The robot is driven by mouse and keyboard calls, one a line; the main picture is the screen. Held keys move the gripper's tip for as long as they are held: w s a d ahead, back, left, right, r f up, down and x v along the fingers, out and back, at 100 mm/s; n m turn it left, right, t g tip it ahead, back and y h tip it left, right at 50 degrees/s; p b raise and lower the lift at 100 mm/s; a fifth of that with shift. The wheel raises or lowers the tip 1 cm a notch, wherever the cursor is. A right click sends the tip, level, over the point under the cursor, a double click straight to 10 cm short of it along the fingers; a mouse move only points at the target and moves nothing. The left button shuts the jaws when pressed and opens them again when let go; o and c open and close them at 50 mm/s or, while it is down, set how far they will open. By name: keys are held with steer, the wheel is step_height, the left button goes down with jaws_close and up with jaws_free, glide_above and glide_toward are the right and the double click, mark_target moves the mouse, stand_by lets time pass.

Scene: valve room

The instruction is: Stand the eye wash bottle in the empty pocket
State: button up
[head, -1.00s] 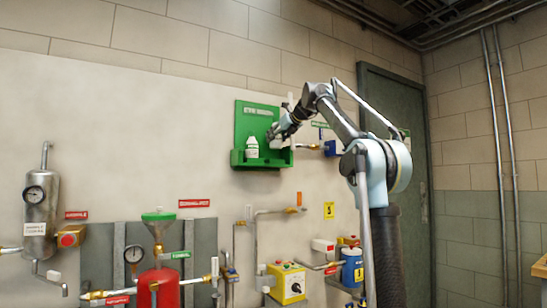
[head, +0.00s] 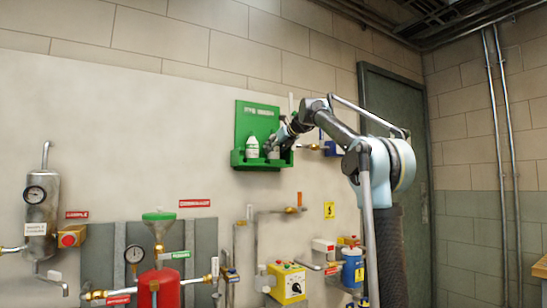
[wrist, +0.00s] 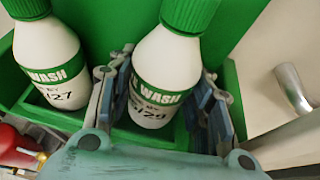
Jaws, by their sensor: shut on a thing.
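The eye wash bottle (wrist: 165,75), white with a green cap and label, is between the fingers of my gripper (wrist: 163,88), which is shut on it. In the head view my gripper (head: 275,149) is at the right half of the green wall holder (head: 238,160). The held bottle is upright over or in the right pocket of the holder (wrist: 232,95); I cannot tell whether its base rests on the floor. A second eye wash bottle (wrist: 48,62) stands in the left pocket, and shows in the head view (head: 252,147).
A pipe with a blue valve (head: 329,147) is just right of the holder. Pipes with an orange handle (head: 290,210) are below it. In the wrist view a grey metal pipe (wrist: 292,88) is at the right. A red vessel (head: 159,288) stands lower left.

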steer(key=shift+w+a+f, duration=0.1)
steer(key=shift+w+f, duration=0.05)
steer(key=shift+f, duration=0.85)
steer(key=o, duration=1)
steer(key=v, duration=1.2)
